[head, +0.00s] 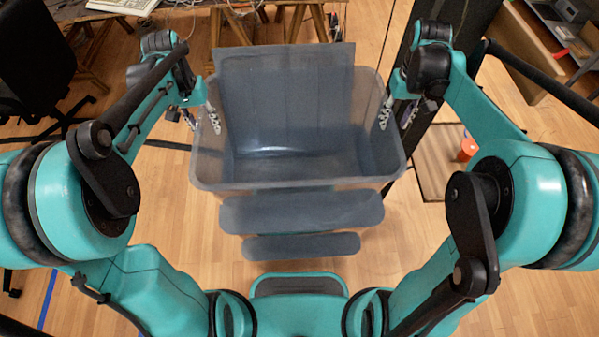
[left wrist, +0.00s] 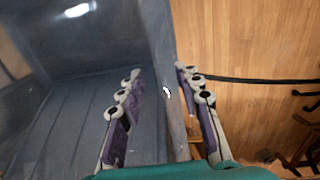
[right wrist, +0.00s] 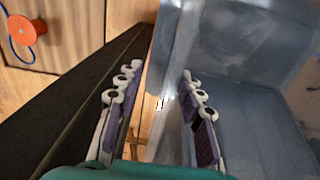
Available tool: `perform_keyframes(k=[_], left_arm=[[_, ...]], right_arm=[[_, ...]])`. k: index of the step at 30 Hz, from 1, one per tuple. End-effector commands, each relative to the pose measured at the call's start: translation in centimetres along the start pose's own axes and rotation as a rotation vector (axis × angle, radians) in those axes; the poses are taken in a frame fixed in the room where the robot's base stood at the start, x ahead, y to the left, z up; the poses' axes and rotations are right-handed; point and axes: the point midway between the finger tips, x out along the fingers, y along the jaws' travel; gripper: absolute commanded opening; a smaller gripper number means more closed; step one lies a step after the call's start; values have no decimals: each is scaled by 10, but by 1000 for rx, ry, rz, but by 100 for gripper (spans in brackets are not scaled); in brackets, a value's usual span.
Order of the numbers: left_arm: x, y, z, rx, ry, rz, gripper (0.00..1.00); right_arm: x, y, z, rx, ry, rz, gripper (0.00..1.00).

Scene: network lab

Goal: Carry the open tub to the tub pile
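The open tub (head: 205,165) is a large translucent grey-blue box with an empty interior, in the middle of the head view between my arms. A grey panel (head: 285,75) stands up at its far side. My left gripper (head: 203,115) is at the tub's left wall. In the left wrist view its fingers (left wrist: 160,72) stand apart, one on each side of the wall (left wrist: 168,60). My right gripper (head: 398,113) is at the right wall. In the right wrist view its fingers (right wrist: 160,70) also stand apart around the wall (right wrist: 172,60). I cannot make out a separate tub pile.
Two grey rounded slabs (head: 300,212) (head: 300,246) show below the tub's near side; I cannot tell what they belong to. A wooden table (head: 180,30) is behind, a black chair (head: 35,65) at left. An orange object (head: 467,150) is at right.

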Motion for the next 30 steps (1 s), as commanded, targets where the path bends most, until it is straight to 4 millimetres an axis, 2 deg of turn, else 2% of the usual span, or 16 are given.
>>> perform_keyframes(k=[5,12,18,25,30], left_arm=[[-20,0,0,0,0,0,34],[-73,0,0,0,0,0,34],[-106,-1,0,-1,0,-1,34],[-119,0,0,-1,0,-1,34],[-119,0,0,-1,0,-1,34]], right_arm=[[0,0,0,-1,0,-1,37],[0,-1,0,-1,0,-1,37],[0,-1,0,-1,0,-1,37],[-7,-1,0,-1,0,-1,37],[-37,-1,0,-1,0,-1,37]])
